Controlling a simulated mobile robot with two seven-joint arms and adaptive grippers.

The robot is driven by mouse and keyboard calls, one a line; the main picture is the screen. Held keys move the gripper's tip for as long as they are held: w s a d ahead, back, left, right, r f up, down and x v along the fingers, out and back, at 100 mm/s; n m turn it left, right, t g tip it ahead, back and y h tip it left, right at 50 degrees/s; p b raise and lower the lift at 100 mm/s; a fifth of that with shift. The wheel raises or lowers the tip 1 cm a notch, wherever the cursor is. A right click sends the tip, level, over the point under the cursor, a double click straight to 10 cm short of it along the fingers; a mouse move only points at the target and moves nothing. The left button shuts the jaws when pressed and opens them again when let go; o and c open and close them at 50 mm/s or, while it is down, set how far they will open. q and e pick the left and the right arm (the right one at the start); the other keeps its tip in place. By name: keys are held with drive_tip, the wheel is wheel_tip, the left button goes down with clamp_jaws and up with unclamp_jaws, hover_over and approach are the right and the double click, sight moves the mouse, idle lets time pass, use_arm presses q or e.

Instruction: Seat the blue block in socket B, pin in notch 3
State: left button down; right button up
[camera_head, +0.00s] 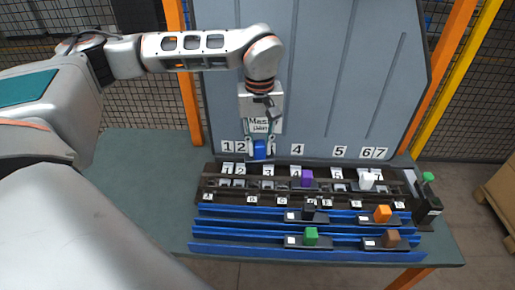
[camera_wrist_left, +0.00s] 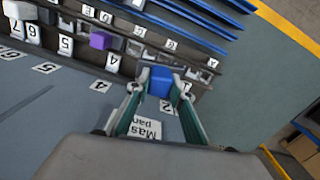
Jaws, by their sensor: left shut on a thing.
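My left gripper (camera_head: 260,140) is shut on the blue block (camera_head: 260,150). The block is at the lower edge of the grey door panel, just behind the dark socket rail (camera_head: 220,193). In the left wrist view, the blue block (camera_wrist_left: 160,82) is between the two green fingers (camera_wrist_left: 161,92). Socket B's label (camera_head: 252,200) is on the rail's front, below and slightly left of the block. Notch number tags run along the rail's back, including the 3 tag (camera_head: 268,171). The block's underside and any pin are hidden. My right gripper is not in view.
A purple block (camera_head: 307,178) and a white block (camera_head: 367,181) stand along the rail. Black, orange (camera_head: 382,213), green (camera_head: 311,236) and brown blocks stand by the blue front rails. A green-knobbed device (camera_head: 428,195) is at right. The table's left side (camera_head: 140,170) is clear.

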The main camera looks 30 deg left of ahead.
sight(261, 159)
use_arm(q)
drive_tip(key=shift+w+m, duration=0.45)
drive_tip(key=shift+m, duration=0.45)
drive_tip(key=shift+f, duration=0.95)
wheel_tip(261, 159, down, 4)
drive_tip(key=b, duration=0.3)
drive_tip(key=shift+f+b, duration=0.35)
drive_tip(key=shift+r, duration=0.1)
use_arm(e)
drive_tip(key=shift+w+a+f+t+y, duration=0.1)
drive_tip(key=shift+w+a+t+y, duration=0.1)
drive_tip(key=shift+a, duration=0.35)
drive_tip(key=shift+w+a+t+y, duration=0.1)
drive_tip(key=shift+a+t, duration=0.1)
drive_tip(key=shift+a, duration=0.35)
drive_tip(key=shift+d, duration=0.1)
